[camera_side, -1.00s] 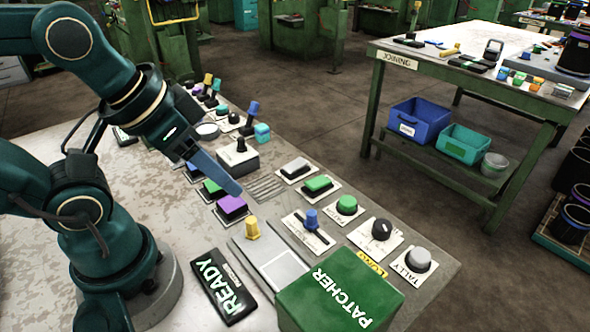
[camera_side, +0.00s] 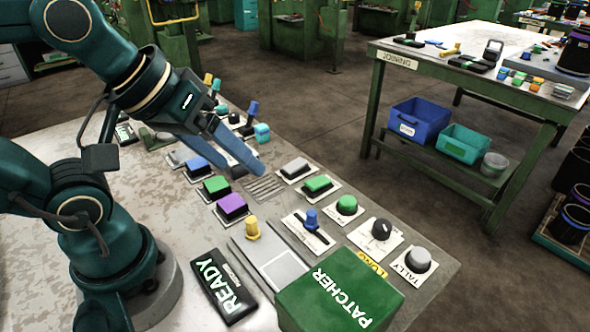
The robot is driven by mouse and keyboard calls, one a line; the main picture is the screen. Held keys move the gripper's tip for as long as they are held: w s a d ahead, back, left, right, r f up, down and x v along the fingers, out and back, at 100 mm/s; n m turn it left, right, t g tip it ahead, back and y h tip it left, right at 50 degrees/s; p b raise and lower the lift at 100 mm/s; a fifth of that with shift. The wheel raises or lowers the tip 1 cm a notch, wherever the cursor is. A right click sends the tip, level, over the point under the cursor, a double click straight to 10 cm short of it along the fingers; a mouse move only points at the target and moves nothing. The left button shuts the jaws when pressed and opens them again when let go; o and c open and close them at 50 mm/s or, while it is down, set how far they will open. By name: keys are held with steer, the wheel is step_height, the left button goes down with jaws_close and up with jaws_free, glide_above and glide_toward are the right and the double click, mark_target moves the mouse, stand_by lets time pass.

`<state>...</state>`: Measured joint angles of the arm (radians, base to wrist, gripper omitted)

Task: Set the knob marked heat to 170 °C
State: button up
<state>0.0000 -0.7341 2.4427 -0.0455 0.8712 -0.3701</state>
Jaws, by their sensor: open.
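No label reading heat can be made out, so I cannot tell which knob is the heat knob. A black round knob (camera_side: 381,230) with a pale mark sits on a white plate at the right of the panel, behind the green PATCHER box. My gripper (camera_side: 247,172) is open, its blue fingers angled down to the right over the middle of the panel. It is just above the slotted grille (camera_side: 265,188). Its fingers cover the spot where a small box with a black knob showed earlier. I see nothing held between the fingers.
Close around are green (camera_side: 216,186), purple (camera_side: 232,206) and blue (camera_side: 198,167) buttons, and a lever with a blue handle (camera_side: 253,108). A yellow knob (camera_side: 252,228), a blue slider (camera_side: 311,219) and the tall PATCHER box (camera_side: 340,290) stand nearer.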

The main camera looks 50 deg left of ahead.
steer(key=w+d+r+n+h, duration=0.2)
steer(key=w+d+r+n, duration=0.1)
steer(key=w+n, duration=0.65)
steer(key=n+g+h, duration=0.1)
steer(key=n+g, duration=0.1)
steer(key=n, duration=0.9)
glide_above(382, 224)
steer(key=s+a, duration=0.1)
steer(key=a, duration=0.2)
step_height(382, 224, down, 8)
steer(key=f, duration=0.3)
steer(key=d+f+g, duration=0.1)
steer(key=f, duration=0.3)
steer(key=d+f+g, duration=0.1)
steer(key=f, duration=0.2)
steer(key=shift+w+d+f, duration=0.15)
steer(key=shift+w+f, duration=0.05)
steer(key=shift+w+d+f, duration=0.15)
steer(key=shift+d+f, duration=0.05)
steer(key=shift+f, duration=0.45)
jaws_close()
